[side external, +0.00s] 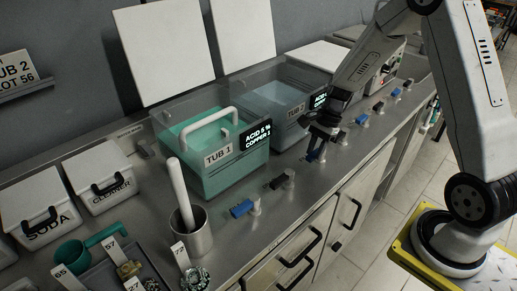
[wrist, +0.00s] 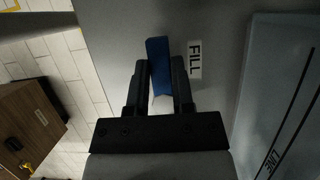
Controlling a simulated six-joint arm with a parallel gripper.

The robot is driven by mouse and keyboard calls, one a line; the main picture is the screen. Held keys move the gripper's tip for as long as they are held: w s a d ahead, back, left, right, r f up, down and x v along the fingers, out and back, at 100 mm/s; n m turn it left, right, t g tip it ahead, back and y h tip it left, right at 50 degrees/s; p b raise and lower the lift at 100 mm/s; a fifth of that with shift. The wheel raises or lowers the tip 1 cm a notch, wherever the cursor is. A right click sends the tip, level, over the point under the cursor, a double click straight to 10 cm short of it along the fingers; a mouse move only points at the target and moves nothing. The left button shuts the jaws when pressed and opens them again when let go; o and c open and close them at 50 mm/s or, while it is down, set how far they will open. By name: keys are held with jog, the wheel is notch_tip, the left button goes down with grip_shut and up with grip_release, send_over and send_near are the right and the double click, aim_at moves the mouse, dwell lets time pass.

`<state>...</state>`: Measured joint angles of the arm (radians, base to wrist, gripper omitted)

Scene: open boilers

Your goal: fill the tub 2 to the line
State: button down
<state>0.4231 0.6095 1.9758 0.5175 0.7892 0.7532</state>
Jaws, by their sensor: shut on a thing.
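Tub 2, as I take it, is the clear tub (side external: 275,99) behind tub 1. In the wrist view, part of a tub (wrist: 277,80) shows at the right with a LINE mark (wrist: 271,160). The liquid's height against that mark is unclear. My gripper (side external: 318,142) is at the bench front beside this tub. In the wrist view my gripper (wrist: 158,82) is shut on a blue valve handle (wrist: 157,58), next to a FILL label (wrist: 195,60).
Tub 1 (side external: 222,165), with green liquid and a white handle, stands nearer the camera. Another blue handle (side external: 242,208) and a dark one (side external: 278,182) line the front edge. More blue handles (side external: 362,119) lie farther along. A metal cup (side external: 193,235) holds a white rod.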

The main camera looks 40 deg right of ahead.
jog(key=shift+c, duration=2.4)
grip_release()
jog(key=shift+r, duration=0.1)
jog(key=shift+v, duration=3.85)
